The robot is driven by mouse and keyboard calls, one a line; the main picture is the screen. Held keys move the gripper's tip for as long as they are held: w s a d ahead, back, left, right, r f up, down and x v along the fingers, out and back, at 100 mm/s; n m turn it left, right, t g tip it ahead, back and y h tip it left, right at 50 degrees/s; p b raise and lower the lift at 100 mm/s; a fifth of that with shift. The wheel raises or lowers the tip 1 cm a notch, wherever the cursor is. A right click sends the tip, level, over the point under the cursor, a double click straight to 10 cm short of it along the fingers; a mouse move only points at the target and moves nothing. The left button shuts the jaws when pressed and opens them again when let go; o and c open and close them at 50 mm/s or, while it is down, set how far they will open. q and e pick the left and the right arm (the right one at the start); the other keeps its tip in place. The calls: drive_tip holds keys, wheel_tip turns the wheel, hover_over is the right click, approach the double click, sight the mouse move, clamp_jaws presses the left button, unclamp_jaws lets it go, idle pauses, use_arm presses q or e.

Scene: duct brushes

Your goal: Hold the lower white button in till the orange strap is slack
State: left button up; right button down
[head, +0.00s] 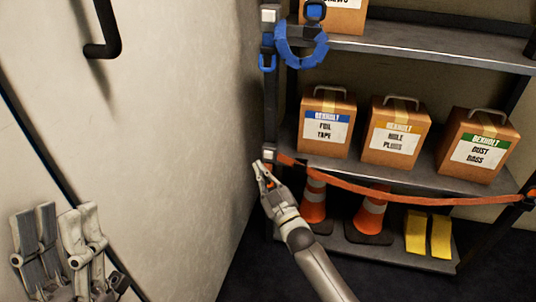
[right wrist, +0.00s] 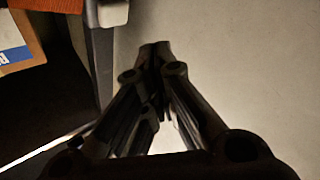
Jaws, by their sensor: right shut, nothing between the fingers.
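The lower white button (head: 269,155) is on the dark shelf post, by the left end of the orange strap (head: 400,197). The strap crosses the shelf front in a shallow downward curve. My right gripper (head: 258,165) is shut and empty, its tips just below and left of the button. In the right wrist view its tips (right wrist: 156,48) point along the wall; a pale block (right wrist: 112,13), probably the button, is up and left of them, apart in the picture. The strap also shows there (right wrist: 40,8). My left gripper (head: 58,232) is open and empty at lower left.
An upper white button (head: 269,15) is higher on the post, near a coiled blue strap (head: 300,50). Cardboard boxes (head: 395,135) stand on the middle shelf. Orange cones (head: 313,200) and yellow pieces (head: 428,235) are below. A wall (head: 170,140) is close on the left.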

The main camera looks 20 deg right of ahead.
use_arm(q)
drive_tip(key=shift+w+d+f+g+y+p, duration=0.2)
drive_tip(key=shift+w+f+g, duration=0.4)
drive_tip(key=shift+w, duration=0.25)
drive_tip(key=shift+w+d+f+g+y+p, duration=0.1)
drive_tip(key=shift+w+f+g+y+p, duration=0.1)
drive_tip(key=shift+w+f+g, duration=0.5)
use_arm(e)
drive_tip(key=shift+s+a, duration=0.4)
drive_tip(key=shift+s, duration=0.25)
use_arm(q)
drive_tip(key=shift+w+r, duration=0.1)
drive_tip(key=shift+r, duration=0.05)
drive_tip(key=shift+r, duration=0.1)
use_arm(e)
drive_tip(key=shift+r, duration=0.15)
